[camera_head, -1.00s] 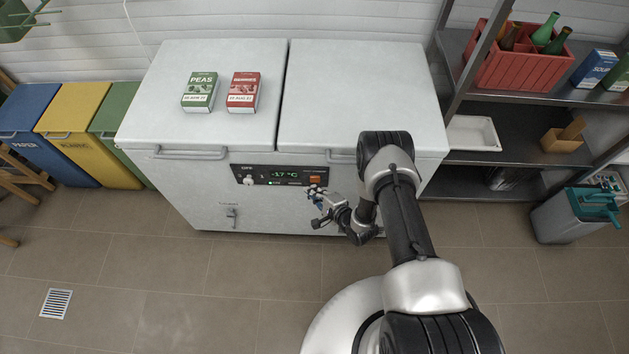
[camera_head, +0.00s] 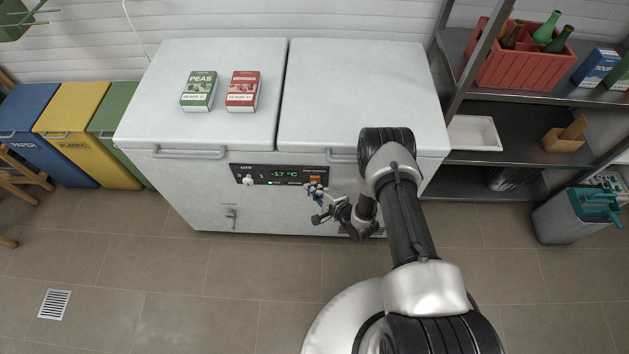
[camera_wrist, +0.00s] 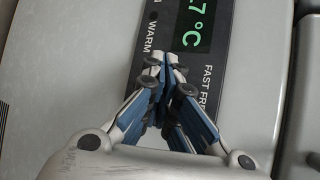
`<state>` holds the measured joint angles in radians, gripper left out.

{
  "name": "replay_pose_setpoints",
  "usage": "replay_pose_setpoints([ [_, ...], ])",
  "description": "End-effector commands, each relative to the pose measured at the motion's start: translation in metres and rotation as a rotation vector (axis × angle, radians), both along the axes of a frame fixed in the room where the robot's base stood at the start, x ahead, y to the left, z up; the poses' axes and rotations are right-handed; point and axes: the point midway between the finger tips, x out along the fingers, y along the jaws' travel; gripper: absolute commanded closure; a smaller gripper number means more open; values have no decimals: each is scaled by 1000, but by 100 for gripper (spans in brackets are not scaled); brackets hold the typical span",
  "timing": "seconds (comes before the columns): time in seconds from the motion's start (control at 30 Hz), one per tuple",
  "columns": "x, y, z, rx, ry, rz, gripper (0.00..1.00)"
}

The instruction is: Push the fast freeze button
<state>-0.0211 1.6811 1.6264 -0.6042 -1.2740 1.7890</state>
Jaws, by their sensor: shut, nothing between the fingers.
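The white chest freezer's dark control panel (camera_head: 259,181) carries a green -17 °C display (camera_head: 284,174), a round white knob (camera_head: 248,180) and a small orange button (camera_head: 315,179) at its right end. The wrist view shows part of the display (camera_wrist: 193,38) and a cut-off "FAST FRE" label (camera_wrist: 211,92). No button surface shows clearly there. My gripper (camera_head: 309,187) is at the panel's lower right edge, just below and left of the orange button. Its fingertips (camera_wrist: 165,62) are together and empty, over the panel beside the display. I cannot tell whether they touch it.
Peas (camera_head: 199,91) and berries (camera_head: 242,91) boxes lie on the left lid. Lid handles (camera_head: 190,154) stick out above the panel. Bins (camera_head: 75,130) stand left, a metal shelf (camera_head: 480,180) right. The floor in front is mostly clear.

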Motion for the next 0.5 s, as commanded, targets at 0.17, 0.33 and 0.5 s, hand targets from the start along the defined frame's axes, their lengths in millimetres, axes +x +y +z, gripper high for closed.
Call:
replay_pose_setpoints([
  [0.17,3,0,0,0,-1,0,100],
  [0.33,4,0,0,0,-1,0,100],
  [0.5,6,0,0,0,-1,0,100],
])
